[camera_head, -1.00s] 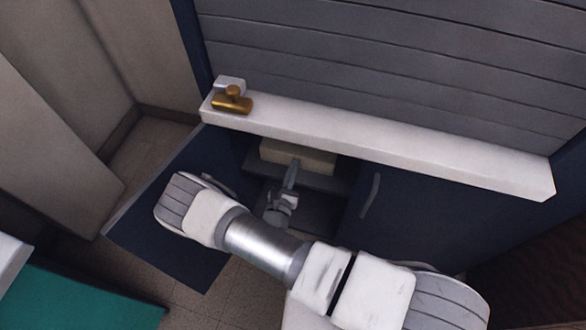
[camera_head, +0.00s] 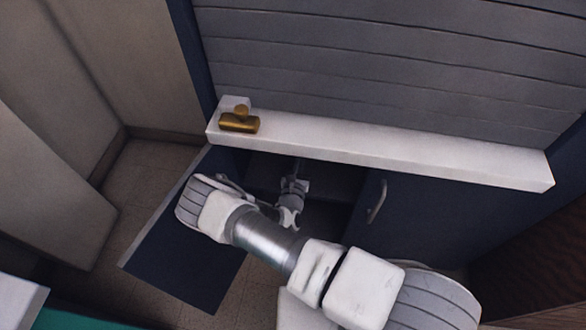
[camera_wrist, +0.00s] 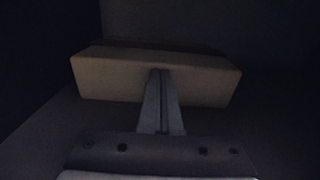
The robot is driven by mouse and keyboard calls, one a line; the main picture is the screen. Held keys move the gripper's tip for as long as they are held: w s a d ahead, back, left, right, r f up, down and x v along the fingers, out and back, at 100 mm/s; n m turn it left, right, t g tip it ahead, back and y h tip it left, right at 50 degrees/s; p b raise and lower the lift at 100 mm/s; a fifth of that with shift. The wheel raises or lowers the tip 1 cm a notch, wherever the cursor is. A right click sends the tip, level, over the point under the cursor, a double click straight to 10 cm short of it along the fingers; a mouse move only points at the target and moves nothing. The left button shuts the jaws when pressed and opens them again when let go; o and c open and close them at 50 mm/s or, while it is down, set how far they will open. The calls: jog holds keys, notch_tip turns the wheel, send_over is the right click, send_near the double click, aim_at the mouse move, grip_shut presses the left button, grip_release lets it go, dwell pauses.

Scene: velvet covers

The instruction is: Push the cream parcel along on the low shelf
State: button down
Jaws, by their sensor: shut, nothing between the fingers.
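The cream parcel (camera_wrist: 110,78) is a box lying crosswise in the dark cupboard, ahead of my gripper in the wrist view. My gripper (camera_wrist: 161,75) is shut, with nothing between its fingers. Its fingertips overlap the middle of the parcel's near face, and they look to be at or touching it. In the head view my gripper (camera_head: 297,165) reaches into the cupboard under the counter edge, and its tips and the parcel are hidden there. The low shelf (camera_wrist: 60,118) is dim under the parcel.
The cupboard's left door (camera_head: 190,255) stands open beside my arm. The right door (camera_head: 410,215), with a metal handle (camera_head: 377,201), is shut. A white counter ledge (camera_head: 400,165) runs above the opening, with brass fittings (camera_head: 239,121) at its left end.

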jog(key=w, duration=0.3)
jog(key=w+d, duration=0.1)
jog(key=w, duration=0.1)
jog(key=shift+w, duration=0.35)
jog(key=shift+s+a, duration=0.1)
jog(key=shift+s, duration=0.05)
